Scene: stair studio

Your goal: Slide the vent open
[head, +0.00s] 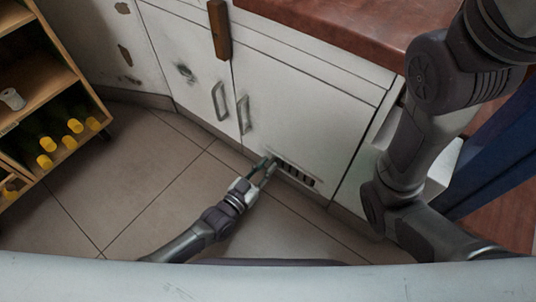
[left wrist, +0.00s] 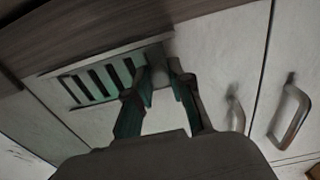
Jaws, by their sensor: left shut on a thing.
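The vent (head: 295,173) is a small slotted panel with dark openings, low on the white cabinet door in the head view. In the left wrist view the vent (left wrist: 100,80) shows several dark slots in a pale frame. My left gripper (head: 268,162) is at the left end of the vent in the head view. In the left wrist view its fingers (left wrist: 160,78) are shut on a small pale knob at the vent's end. The fingertips hide part of the knob. My right arm shows at the right of the head view, but its gripper is out of view.
White cabinet doors with metal handles (head: 243,114) stand above the vent. A reddish-brown countertop (head: 340,25) is above them. A wooden shelf (head: 75,105) with yellow-capped bottles stands at the left. Tiled floor (head: 130,170) between shelf and cabinet is clear.

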